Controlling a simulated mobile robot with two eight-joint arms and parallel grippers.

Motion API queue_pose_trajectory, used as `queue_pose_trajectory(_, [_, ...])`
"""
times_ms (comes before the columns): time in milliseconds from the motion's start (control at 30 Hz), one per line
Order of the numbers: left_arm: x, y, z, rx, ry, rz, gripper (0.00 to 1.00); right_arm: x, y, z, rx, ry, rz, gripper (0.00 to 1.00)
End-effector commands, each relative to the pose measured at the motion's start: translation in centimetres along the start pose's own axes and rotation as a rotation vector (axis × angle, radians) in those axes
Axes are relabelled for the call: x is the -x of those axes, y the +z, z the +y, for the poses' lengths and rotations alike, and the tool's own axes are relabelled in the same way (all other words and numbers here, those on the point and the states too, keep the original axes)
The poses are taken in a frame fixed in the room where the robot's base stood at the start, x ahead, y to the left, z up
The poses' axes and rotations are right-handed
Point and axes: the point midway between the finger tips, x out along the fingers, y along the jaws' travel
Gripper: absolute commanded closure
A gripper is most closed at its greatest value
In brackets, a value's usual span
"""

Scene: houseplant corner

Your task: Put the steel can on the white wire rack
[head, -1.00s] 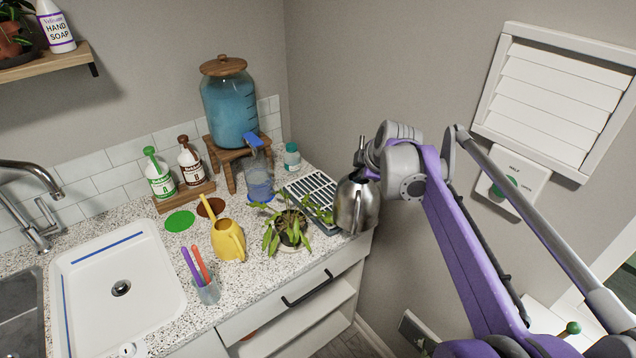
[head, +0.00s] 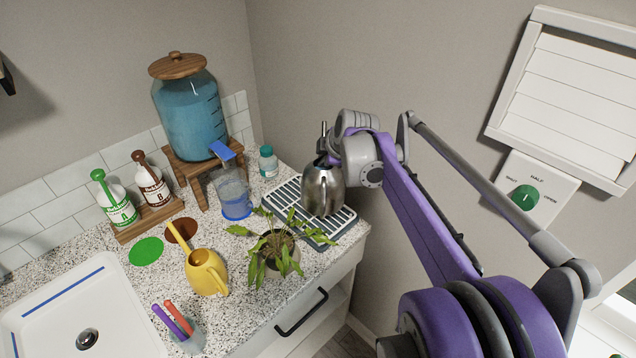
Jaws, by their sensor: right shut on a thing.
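The steel can (head: 322,192) is upright in the head view. My right gripper (head: 328,158) is shut on it at its upper part; the fingers are mostly hidden behind my wrist and the can. The white wire rack (head: 342,222), with white bars over a dark tray, lies at the counter's right end, behind the potted plant. My left gripper is not in view.
A leafy potted plant (head: 275,252) stands close in front of the rack, its leaves overlapping the rack's edge. A clear jug (head: 233,195) and a teal-capped bottle (head: 268,162) stand to the left. A yellow watering can (head: 206,272) is further left. The wall is behind.

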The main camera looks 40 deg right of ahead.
Motion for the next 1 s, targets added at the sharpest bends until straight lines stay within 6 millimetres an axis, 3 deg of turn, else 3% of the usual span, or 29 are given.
queue_pose_trajectory(533, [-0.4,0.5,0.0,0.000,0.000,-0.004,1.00,-4.6,1.4,-3.3,-0.001,0.003,0.000,1.00])
queue_pose_trajectory(933, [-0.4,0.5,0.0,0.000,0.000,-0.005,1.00,-5.0,1.5,-3.6,-0.001,0.002,0.000,1.00])
queue_pose_trajectory(967, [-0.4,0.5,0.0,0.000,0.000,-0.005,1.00,-5.0,1.5,-3.7,0.000,0.001,0.000,0.85])
queue_pose_trajectory(1000, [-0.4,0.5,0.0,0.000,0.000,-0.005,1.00,-5.0,1.5,-3.7,0.000,0.001,0.000,0.78])
